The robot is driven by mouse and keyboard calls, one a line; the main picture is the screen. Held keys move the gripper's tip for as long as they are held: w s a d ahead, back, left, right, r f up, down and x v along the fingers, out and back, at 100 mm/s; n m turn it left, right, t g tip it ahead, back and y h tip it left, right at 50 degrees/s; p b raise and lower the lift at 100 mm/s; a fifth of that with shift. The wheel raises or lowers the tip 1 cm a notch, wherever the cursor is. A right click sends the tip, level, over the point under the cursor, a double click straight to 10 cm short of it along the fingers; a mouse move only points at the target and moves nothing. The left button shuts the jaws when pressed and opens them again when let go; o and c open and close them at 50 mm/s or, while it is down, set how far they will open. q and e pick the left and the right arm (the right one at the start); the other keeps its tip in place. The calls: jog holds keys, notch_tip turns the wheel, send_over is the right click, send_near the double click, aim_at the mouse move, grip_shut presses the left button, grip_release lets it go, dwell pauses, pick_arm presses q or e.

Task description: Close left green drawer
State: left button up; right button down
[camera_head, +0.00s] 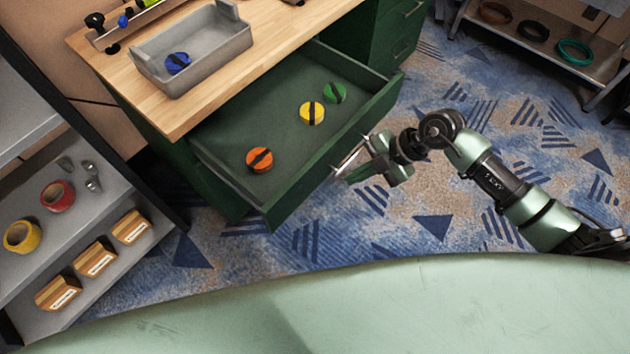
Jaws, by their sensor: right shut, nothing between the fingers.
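The left green drawer (290,200) stands pulled out from under the wooden workbench (150,85). Inside it lie an orange round piece (260,159), a yellow one (312,113) and a green one (334,92), each with a dark bar across. My right gripper (350,160) is shut and empty, at the outer side of the drawer's front panel, close to its handle. I cannot tell whether the fingers touch the handle. My left gripper is not in view.
A grey bin (205,58) with a blue piece sits on the bench. Shelves (60,235) with tape rolls and wooden blocks stand at the left. A rack (540,35) with rings stands at the upper right. Carpet is clear in front of the drawer.

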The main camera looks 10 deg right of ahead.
send_near(308, 186)
notch_tip(308, 186, down, 3)
jog(key=s, duration=0.3)
jog(key=w+a, duration=0.1)
jog(key=w+a+f, duration=0.1)
jog(key=w+a, duration=0.1)
jog(key=shift+w+p, duration=0.2)
jog(key=shift+p, duration=0.15)
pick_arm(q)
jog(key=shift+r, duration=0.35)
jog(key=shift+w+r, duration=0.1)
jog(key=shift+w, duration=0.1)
